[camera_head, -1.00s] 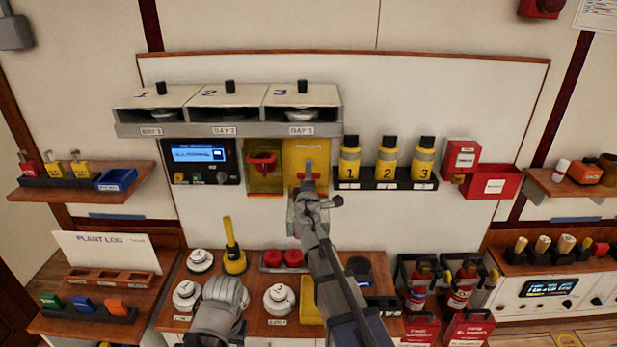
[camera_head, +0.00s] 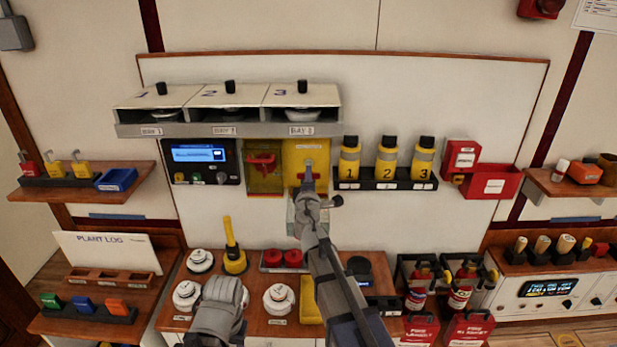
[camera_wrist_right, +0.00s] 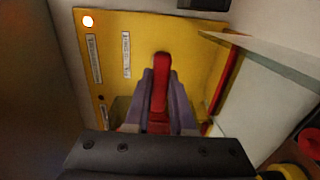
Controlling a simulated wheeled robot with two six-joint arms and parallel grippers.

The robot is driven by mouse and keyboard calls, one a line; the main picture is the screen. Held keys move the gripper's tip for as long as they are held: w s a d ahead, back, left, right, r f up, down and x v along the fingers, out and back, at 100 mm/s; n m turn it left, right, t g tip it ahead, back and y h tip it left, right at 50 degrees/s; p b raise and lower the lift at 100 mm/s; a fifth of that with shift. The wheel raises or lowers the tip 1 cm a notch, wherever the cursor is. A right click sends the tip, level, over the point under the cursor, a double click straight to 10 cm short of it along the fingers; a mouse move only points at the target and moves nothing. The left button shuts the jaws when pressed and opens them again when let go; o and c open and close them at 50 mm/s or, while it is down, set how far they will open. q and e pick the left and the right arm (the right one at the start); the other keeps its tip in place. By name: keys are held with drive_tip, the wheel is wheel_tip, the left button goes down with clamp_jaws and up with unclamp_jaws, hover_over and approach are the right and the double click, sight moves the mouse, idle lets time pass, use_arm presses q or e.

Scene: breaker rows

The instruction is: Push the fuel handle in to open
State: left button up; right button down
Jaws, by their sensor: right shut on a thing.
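The yellow fuel box (camera_head: 318,153) is on the back wall, right of the blue-lit panel. Its red handle (camera_wrist_right: 160,82) shows upright between my fingers in the right wrist view. In the head view my arm mostly hides the handle. My right gripper (camera_wrist_right: 159,95) is shut on the red handle; in the head view it (camera_head: 308,176) is in front of the yellow box. My left arm's grey end (camera_head: 218,308) is low over the counter, its fingers not clear.
A pale panel (camera_wrist_right: 265,95) stands out right of the handle in the wrist view. A second box with a red handle (camera_head: 262,162) is just left. Yellow bottles (camera_head: 387,160) stand on a rack to the right. White round fittings (camera_head: 279,298) sit on the counter below.

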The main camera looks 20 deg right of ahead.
sight(309, 162)
idle(0.9)
drive_tip(key=x, duration=0.4)
drive_tip(key=shift+w+d, duration=0.1)
drive_tip(key=shift+w, duration=0.2)
drive_tip(key=shift+s, duration=0.1)
drive_tip(key=c, duration=0.8)
unclamp_jaws()
drive_tip(key=shift+o, duration=0.2)
drive_tip(key=shift+s, duration=0.1)
drive_tip(key=v, duration=0.7)
drive_tip(key=shift+s, duration=0.35)
